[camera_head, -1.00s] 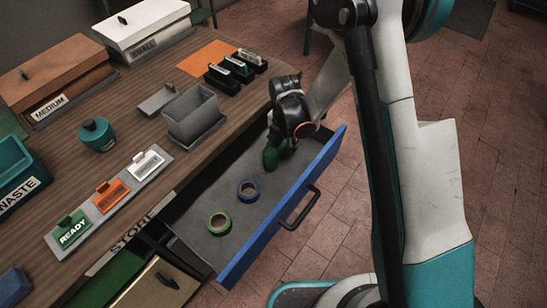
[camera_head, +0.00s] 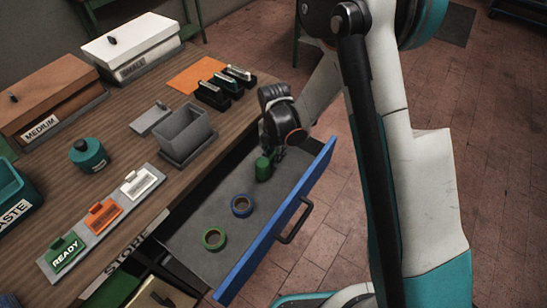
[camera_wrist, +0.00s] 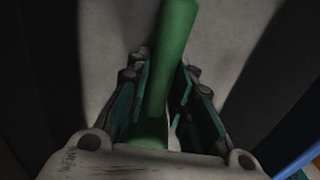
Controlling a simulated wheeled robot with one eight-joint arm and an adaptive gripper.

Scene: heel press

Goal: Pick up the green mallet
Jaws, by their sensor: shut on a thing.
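The green mallet (camera_head: 263,169) is at the far end of the open drawer (camera_head: 186,243), partly hidden by my gripper (camera_head: 272,152). In the wrist view a green cylindrical part of the mallet (camera_wrist: 174,50) runs between the two fingers of my gripper (camera_wrist: 163,92). The fingers are closed around it, one on each side. I cannot tell whether the mallet touches the drawer floor or is slightly above it.
A blue tape roll (camera_head: 241,205) and a green tape roll (camera_head: 214,239) lie in the drawer. The blue drawer front (camera_head: 282,222) stands on the right. A grey bin (camera_head: 183,134) sits on the bench beside the drawer.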

